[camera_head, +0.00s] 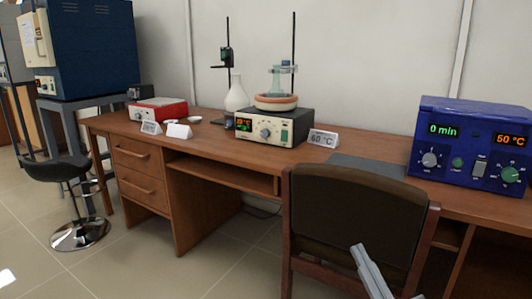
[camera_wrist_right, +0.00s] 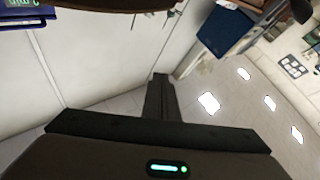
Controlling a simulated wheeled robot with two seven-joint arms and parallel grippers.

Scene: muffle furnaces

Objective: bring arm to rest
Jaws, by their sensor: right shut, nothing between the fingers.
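My right gripper (camera_head: 359,250) shows as a slim grey piece at the bottom of the head view, in front of the wooden chair (camera_head: 355,215). In the right wrist view its dark fingers (camera_wrist_right: 160,78) are together, with nothing between them. The gripper appears apart from the chair and desk, over open space. My left gripper is not in either view.
A long wooden desk (camera_head: 225,172) runs along the wall. It carries a blue device (camera_head: 470,150) reading 0 min and 50 °C, a heater (camera_head: 275,128) with glassware, and a red-topped device (camera_head: 158,109). A black stool (camera_head: 60,168) stands left. Floor shows in front.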

